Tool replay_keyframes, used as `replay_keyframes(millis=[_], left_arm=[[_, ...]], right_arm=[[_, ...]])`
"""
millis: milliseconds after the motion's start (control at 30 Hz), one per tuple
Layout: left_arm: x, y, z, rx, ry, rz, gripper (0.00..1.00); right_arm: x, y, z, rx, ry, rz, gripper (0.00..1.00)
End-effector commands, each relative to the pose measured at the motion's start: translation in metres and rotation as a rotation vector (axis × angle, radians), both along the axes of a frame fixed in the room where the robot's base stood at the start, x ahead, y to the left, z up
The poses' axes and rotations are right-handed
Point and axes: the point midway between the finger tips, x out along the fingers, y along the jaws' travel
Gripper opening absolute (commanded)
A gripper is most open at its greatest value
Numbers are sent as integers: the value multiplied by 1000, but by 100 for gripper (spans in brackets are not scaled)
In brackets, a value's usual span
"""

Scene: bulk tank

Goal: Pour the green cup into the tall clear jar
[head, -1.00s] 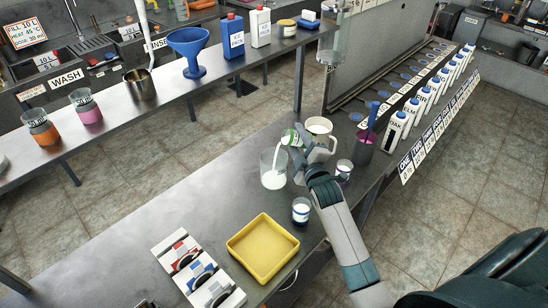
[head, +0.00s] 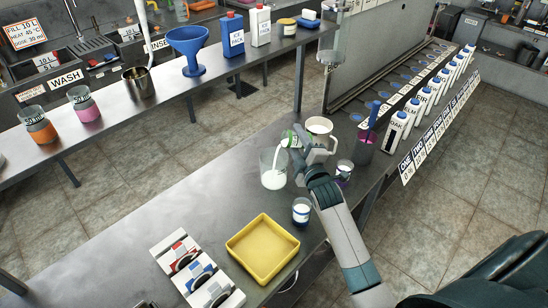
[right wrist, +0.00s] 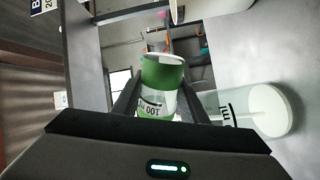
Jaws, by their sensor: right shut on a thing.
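The tall clear jar (head: 267,163) stands on the steel bench with white liquid in its lower part. The green cup (head: 287,138) is green and white and tilted to the left over the jar's rim, with white liquid at its lip and a thin white streak below it. My right gripper (head: 301,146) is shut on the cup, to the right of and above the jar. In the right wrist view the cup (right wrist: 161,87) sits between the two fingers, and the jar (right wrist: 255,111) shows to the right. My left gripper is not in view.
A white mug (head: 321,129) stands close behind the gripper. Small cups stand at right (head: 344,172) and in front (head: 301,210). A yellow tray (head: 263,249) lies nearer. A pink-filled jar (head: 366,140) and a row of white bottles (head: 412,108) are at right. The bench left of the jar is clear.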

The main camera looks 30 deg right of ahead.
Motion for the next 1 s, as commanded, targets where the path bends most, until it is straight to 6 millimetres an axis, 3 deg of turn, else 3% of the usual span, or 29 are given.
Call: replay_keyframes(millis=[1000], left_arm=[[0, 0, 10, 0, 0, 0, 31]], right_arm=[[2, 10, 5, -111, 20, 0, 14]])
